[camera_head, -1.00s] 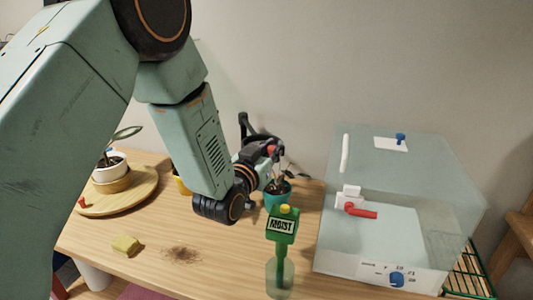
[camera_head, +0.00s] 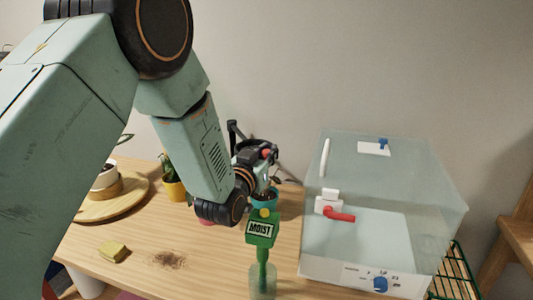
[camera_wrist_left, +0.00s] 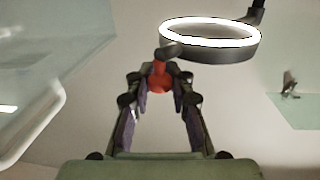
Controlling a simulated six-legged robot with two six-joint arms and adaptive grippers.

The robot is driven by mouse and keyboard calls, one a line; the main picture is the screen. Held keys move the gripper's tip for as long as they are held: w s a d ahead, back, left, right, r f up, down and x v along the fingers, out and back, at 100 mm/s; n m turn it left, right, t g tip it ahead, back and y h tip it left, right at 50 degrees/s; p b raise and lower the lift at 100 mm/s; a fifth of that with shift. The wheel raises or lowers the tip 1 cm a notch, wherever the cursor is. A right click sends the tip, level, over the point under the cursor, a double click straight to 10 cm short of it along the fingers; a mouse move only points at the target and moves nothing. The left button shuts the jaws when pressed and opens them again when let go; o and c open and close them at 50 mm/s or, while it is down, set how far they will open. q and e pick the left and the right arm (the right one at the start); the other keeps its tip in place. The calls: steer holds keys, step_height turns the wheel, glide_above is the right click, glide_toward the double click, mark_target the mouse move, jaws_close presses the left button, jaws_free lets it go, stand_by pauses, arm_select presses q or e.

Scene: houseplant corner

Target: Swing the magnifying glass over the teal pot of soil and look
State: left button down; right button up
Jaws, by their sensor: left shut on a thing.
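The magnifying glass shows in the left wrist view as a dark ring with a bright white lit inner band (camera_wrist_left: 210,35) and a red handle (camera_wrist_left: 160,75). My left gripper (camera_wrist_left: 160,85) is shut on the red handle. In the head view my left gripper (camera_head: 264,157) is above the teal pot (camera_head: 270,197), and the red handle shows between its dark fingers. The gripper and wrist cover most of the pot's plant and hide the lens. The soil surface cannot be made out. My right gripper is not in view.
A green "MOIST" meter (camera_head: 261,230) stands in a glass in front of the pot. A clear box (camera_head: 385,215) with a red lever is to the right. A yellow pot (camera_head: 175,191), a yellow sponge (camera_head: 113,252) and spilled soil (camera_head: 168,260) are to the left.

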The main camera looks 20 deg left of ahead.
arm_select(q)
steer(key=shift+s+f, duration=0.25)
steer(key=shift+f, duration=0.1)
steer(key=c, duration=1.7)
jaws_free()
steer(key=shift+a, duration=0.15)
steer(key=shift+o, duration=0.9)
steer(key=shift+r, duration=0.1)
steer(key=o, duration=0.3)
steer(key=shift+w+d+r, duration=0.1)
steer(key=shift+w+d, duration=0.05)
steer(key=shift+d, duration=0.15)
steer(key=shift+a, duration=0.2)
steer(key=s, duration=1.2)
steer(key=shift+a, duration=0.2)
steer(key=shift+c, duration=0.3)
